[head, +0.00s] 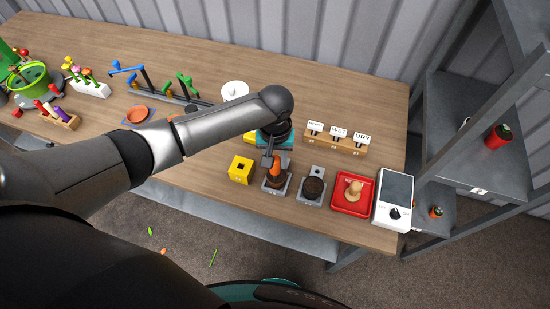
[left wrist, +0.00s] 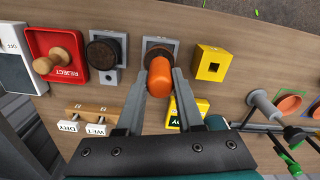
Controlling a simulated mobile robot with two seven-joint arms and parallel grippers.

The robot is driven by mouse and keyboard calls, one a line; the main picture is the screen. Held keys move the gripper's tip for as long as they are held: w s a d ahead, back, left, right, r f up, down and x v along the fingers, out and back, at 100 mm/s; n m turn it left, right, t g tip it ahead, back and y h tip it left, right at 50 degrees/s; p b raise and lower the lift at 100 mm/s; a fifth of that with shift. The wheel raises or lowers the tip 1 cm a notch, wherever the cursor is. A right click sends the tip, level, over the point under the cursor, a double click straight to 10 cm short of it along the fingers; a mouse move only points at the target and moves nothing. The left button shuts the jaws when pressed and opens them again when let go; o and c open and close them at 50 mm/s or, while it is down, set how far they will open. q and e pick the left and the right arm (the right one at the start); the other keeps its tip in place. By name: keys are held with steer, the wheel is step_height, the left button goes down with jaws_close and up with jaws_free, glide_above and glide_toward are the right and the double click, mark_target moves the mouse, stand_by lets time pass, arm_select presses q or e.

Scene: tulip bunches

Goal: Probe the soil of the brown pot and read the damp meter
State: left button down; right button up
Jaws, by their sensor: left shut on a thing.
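My left gripper (head: 270,160) is shut on an orange-handled probe (head: 276,168), also seen in the left wrist view (left wrist: 159,76) between both fingers (left wrist: 160,84). The probe is over a brown pot (head: 276,184) on a grey stand; its handle hides much of the soil, and I cannot tell how deep its tip is. The damp meter seems to be the yellow box (left wrist: 174,122) with a dark display, partly hidden by a finger; only part of its green lettering shows. My right gripper is not in view.
A yellow holed block (head: 240,170) is left. WET and DRY cards (head: 339,134) stand behind.

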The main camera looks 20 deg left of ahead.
arm_select(q)
steer(key=shift+s+f+p, duration=0.1)
steer(key=shift+p, duration=0.3)
stand_by(1.4)
step_height(320, 180, up, 5)
steer(key=p, duration=0.6)
steer(key=shift+r, duration=1.05)
stand_by(0.8)
